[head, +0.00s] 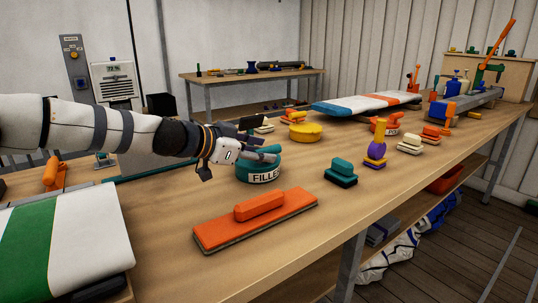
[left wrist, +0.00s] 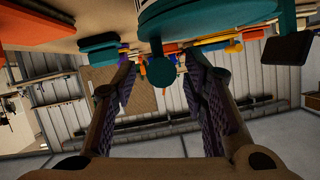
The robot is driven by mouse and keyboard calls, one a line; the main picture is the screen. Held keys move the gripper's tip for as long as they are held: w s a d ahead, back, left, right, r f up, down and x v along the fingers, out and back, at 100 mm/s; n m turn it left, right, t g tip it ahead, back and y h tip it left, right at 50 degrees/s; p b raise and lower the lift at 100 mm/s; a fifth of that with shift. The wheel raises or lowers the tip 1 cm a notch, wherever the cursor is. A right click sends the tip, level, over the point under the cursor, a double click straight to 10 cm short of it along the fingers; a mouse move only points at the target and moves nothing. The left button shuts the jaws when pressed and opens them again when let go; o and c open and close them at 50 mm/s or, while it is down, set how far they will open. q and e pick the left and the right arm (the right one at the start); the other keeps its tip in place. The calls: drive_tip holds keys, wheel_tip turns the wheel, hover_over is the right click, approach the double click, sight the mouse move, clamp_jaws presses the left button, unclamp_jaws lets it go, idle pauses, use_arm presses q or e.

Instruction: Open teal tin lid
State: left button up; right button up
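The teal tin (head: 259,173) with a white label reading "FILLE…" stands on the workbench, and its lid appears to be on. My left gripper (head: 258,153) is at the tin's top, coming in from the left and hiding part of the lid. In the left wrist view, the teal tin (left wrist: 215,14) fills the top edge. A round teal tab (left wrist: 161,72) sits between the two spread fingers of my left gripper (left wrist: 160,82), with a gap visible on both sides. My right gripper is in neither view.
An orange sanding block (head: 256,218) lies in front of the tin. A yellow tin (head: 305,132) stands behind it, and a teal block (head: 341,173) to its right. A white-and-green board (head: 65,245) lies at the left.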

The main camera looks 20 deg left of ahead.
use_arm(q)
drive_tip(key=shift+x, duration=1.45)
drive_tip(key=shift+r, duration=0.2)
clamp_jaws()
drive_tip(key=shift+r, duration=0.1)
